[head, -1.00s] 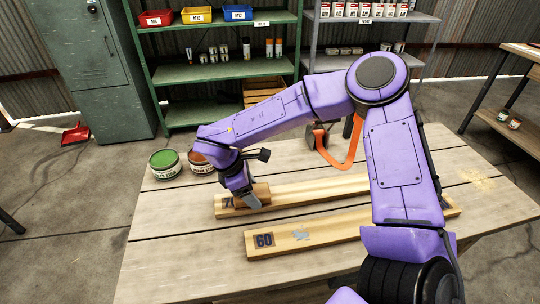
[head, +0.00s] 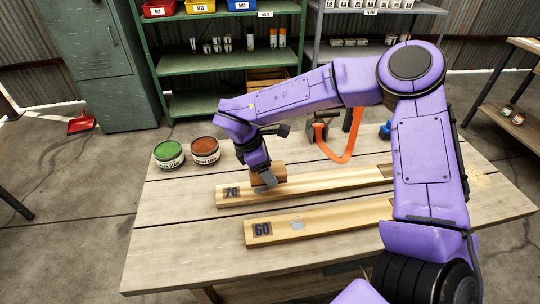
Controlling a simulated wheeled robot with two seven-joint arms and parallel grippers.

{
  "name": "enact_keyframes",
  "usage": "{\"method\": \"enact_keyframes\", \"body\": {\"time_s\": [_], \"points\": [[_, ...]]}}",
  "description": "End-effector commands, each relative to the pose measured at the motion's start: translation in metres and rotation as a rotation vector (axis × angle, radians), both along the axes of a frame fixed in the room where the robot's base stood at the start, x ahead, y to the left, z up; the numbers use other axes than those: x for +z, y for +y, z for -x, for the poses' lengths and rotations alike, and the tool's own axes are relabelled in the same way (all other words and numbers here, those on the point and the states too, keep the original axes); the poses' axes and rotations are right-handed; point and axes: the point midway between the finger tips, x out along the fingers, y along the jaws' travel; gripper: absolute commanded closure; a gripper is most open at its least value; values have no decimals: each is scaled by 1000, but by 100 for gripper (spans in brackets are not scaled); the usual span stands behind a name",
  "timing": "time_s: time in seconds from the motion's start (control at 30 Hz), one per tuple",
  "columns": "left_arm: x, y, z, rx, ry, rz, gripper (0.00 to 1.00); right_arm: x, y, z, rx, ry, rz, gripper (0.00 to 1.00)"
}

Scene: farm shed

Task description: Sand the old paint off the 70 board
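The 70 board (head: 330,182) lies flat on the wooden table, its dark "70" mark at the left end. My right gripper (head: 264,172) is shut on a brown sanding block (head: 274,169), low over the board just right of the mark. Whether the block touches the wood is hard to tell. The gripper and block cover part of the board, so any old paint there is hidden; the stretch to the right looks bare. The 60 board (head: 340,219) lies nearer, with a grey paint patch (head: 297,225). My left gripper is not in view.
A green paint can (head: 169,155) and a red-brown one (head: 205,151) stand left of the gripper. An orange-strapped tool (head: 335,145) and a small blue item (head: 386,131) lie behind the boards. The table's front left is clear.

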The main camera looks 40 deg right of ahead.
Motion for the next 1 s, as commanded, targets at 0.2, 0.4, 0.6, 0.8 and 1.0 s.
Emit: {"method": "enact_keyframes", "body": {"time_s": [0.2, 0.4, 0.6, 0.8, 1.0], "points": [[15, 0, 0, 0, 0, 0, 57, 23, 2, -1, 4, -1, -1, 59], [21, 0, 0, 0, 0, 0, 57, 34, 3, -2, 6, -1, 0, 59], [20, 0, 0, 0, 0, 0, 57, 34, 3, -2, 7, 0, 0, 59], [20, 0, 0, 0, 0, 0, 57, 34, 3, -2, 7, 0, 0, 59], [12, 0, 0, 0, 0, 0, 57, 27, 8, -6, 25, -1, 3, 59]]}}
